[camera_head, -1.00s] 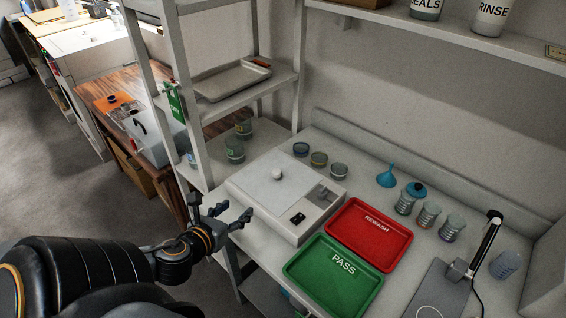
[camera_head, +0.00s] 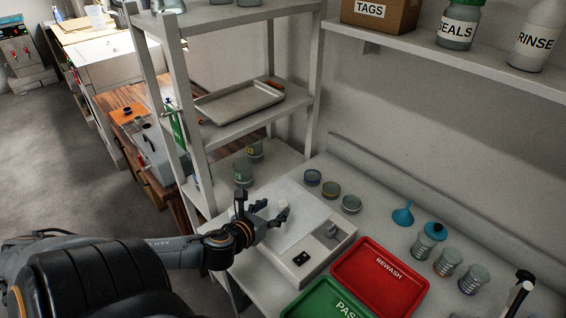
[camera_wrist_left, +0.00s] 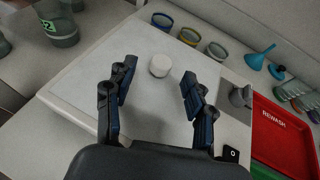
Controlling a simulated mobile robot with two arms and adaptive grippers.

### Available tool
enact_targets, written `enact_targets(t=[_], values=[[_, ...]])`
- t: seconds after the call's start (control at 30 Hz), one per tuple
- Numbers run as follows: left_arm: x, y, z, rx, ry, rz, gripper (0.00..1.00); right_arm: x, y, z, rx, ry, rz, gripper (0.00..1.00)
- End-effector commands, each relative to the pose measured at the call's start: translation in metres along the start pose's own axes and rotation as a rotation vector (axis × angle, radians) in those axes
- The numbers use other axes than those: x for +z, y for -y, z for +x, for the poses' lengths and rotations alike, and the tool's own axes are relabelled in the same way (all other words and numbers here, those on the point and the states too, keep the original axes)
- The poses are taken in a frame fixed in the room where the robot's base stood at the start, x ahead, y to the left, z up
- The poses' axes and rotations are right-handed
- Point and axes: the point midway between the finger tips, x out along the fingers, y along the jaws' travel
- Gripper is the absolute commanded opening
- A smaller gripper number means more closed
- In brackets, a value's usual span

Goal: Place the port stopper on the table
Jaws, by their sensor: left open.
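A small white round stopper (camera_wrist_left: 160,66) sits on the flat white top of the oven box (camera_wrist_left: 95,78) in the left wrist view. In the head view the stopper (camera_head: 284,204) shows just beyond my fingers and is partly hidden by them. My left gripper (camera_wrist_left: 158,92) is open and empty. Its two fingers are spread over the box top, with the stopper ahead of and between them in the wrist view. In the head view my left gripper (camera_head: 268,211) is over the box's left part. My right gripper is not in view.
A red REWASH tray (camera_head: 352,283) and green PASS tray (camera_head: 318,300) lie right of the box. Several small jars stand behind it, with a blue funnel (camera_head: 403,215). A shelf rack post (camera_head: 199,150) rises close to the left arm.

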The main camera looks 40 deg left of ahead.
Motion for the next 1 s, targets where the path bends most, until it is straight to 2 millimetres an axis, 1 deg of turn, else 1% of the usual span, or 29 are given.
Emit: enact_targets(t=[0.03, 0.1, 0.2, 0.27, 0.5, 0.6, 0.87, 0.9, 0.97, 1.0], values=[[0.001, 0.000, 0.004, 0.000, 0.001, -0.001, 0.54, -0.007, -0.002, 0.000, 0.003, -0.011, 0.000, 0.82], [0.000, 0.000, 0.006, 0.000, -0.001, 0.000, 0.54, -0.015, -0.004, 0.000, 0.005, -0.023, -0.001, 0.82], [0.001, 0.001, 0.011, 0.000, 0.000, -0.002, 0.54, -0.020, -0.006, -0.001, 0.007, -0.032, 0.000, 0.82], [0.001, 0.001, 0.016, 0.000, 0.001, -0.003, 0.54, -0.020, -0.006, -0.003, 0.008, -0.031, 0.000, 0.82], [0.000, 0.003, 0.048, 0.001, 0.001, -0.003, 0.54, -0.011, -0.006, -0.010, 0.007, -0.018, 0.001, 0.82], [-0.001, 0.004, 0.056, 0.000, -0.001, -0.002, 0.54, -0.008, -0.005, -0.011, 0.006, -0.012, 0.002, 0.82], [-0.002, 0.004, 0.059, -0.001, -0.002, 0.000, 0.54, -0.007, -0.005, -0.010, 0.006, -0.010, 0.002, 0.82], [-0.002, 0.004, 0.059, -0.002, -0.002, 0.000, 0.52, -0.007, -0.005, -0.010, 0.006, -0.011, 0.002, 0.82], [-0.002, 0.004, 0.059, -0.001, -0.002, 0.000, 0.40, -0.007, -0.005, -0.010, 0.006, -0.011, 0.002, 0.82], [-0.002, 0.004, 0.059, -0.001, -0.002, 0.000, 0.32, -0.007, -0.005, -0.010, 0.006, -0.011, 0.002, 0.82]])
